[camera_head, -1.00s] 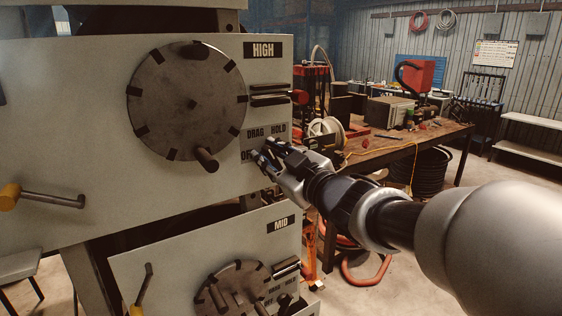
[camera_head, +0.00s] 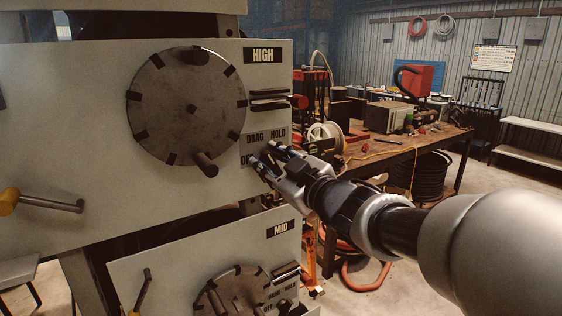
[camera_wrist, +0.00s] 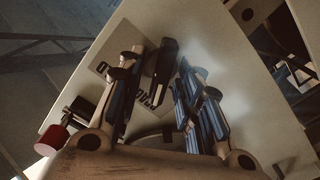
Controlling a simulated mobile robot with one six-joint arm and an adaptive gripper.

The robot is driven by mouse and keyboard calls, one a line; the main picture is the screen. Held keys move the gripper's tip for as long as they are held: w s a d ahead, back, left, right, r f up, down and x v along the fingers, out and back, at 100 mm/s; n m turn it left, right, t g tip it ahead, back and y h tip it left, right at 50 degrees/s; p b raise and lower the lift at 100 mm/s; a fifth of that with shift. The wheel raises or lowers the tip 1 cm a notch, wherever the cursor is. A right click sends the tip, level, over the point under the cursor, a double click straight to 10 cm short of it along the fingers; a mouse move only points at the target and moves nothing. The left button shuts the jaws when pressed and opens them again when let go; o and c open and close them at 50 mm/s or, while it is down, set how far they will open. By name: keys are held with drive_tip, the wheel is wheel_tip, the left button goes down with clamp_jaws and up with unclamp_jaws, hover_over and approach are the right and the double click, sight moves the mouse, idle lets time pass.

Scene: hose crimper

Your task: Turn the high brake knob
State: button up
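The HIGH panel (camera_head: 75,120) carries a DRAG/HOLD/OFF label with my gripper (camera_head: 264,154) in front of it. The brake knob is hidden behind the fingers in the head view. In the wrist view a dark, bar-shaped knob (camera_wrist: 165,60) stands out from the panel beside the partly covered lettering. My gripper (camera_wrist: 158,95) is open there, with one finger on each side of the knob. Gaps show between knob and fingers, and I see no clear contact.
A large round disc (camera_head: 187,105) with a short handle (camera_head: 205,163) is left of the gripper. A red-ended lever (camera_head: 299,102) sticks out above it. The MID panel (camera_head: 150,265) is below. A cluttered workbench (camera_head: 400,150) stands behind at right.

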drive_tip(key=v, duration=1.1)
drive_tip(key=shift+s+d, duration=0.25)
drive_tip(key=shift+s, duration=0.05)
